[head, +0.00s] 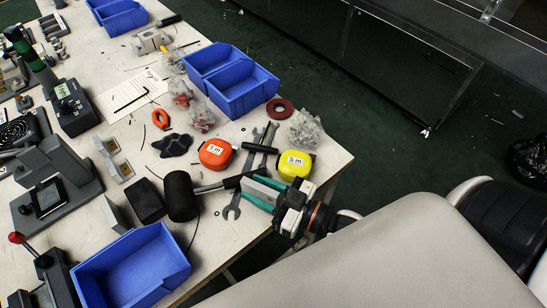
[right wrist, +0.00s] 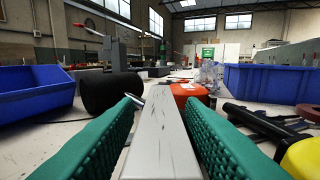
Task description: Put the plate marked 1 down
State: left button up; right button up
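My right gripper (head: 252,189) reaches in from the lower right over the table's near right corner. Its two green fingers are closed on a grey metal plate (head: 264,184). In the right wrist view the plate (right wrist: 163,142) lies between the green pads (right wrist: 160,104), pointing away, with thin dark scratches on it. I see no number 1 on it. The plate is low over the table, by the mallet handle and a wrench; I cannot tell whether it touches anything. My left gripper is not in view.
A black mallet (head: 181,196), wrench (head: 233,207), orange tape measure (head: 215,153) and yellow tape measure (head: 296,165) lie close around the gripper. Blue bins (head: 236,88) stand behind; another blue bin (head: 133,266) is at lower left. Bare white table (head: 215,235) shows left of the gripper.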

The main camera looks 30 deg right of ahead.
jog(key=shift+r, duration=0.25)
jog(key=v, duration=1.2)
jog(key=shift+f, duration=0.15)
